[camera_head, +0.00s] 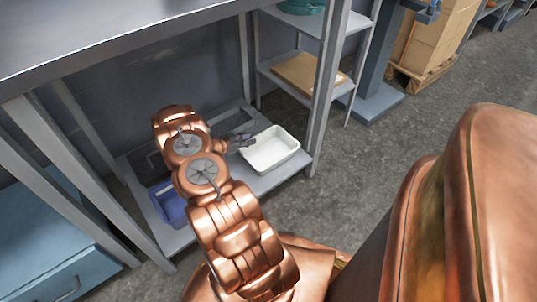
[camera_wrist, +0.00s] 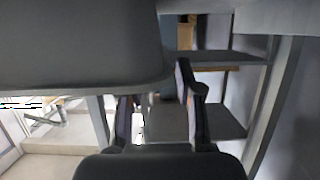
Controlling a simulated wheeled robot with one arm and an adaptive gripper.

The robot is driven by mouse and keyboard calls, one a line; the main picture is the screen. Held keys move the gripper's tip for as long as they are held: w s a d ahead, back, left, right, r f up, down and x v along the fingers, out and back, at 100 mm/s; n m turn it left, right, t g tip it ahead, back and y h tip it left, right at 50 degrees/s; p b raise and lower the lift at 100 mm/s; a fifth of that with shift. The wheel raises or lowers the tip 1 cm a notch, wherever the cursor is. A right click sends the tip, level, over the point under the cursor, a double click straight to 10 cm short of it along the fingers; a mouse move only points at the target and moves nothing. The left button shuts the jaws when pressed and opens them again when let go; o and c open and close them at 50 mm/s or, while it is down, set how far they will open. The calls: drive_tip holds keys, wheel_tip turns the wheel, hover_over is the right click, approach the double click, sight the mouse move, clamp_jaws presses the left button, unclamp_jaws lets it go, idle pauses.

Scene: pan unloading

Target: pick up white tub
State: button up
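The white tub (camera_head: 268,152) is an empty, open rectangular tub with rounded corners. It sits upright on the low grey shelf (camera_head: 283,175) under the workbench, toward the right end. My gripper (camera_head: 243,141) is at the tub's left rim in the head view. I cannot tell whether it touches the rim. In the wrist view my gripper (camera_wrist: 158,98) shows two dark fingers set apart, with no object clearly held between them. I cannot make out the white tub for certain in the wrist view.
A blue bin (camera_head: 170,205) stands at the left of the low shelf, partly behind my arm. The workbench top (camera_head: 110,35) overhangs the shelf. A grey rack (camera_head: 325,75) with a cardboard-coloured board stands to the right. Open floor (camera_head: 350,160) lies in front.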

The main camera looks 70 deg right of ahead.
sight(257, 137)
drive_tip(key=shift+b+x, duration=0.85)
drive_tip(key=shift+x, duration=1.4)
clamp_jaws()
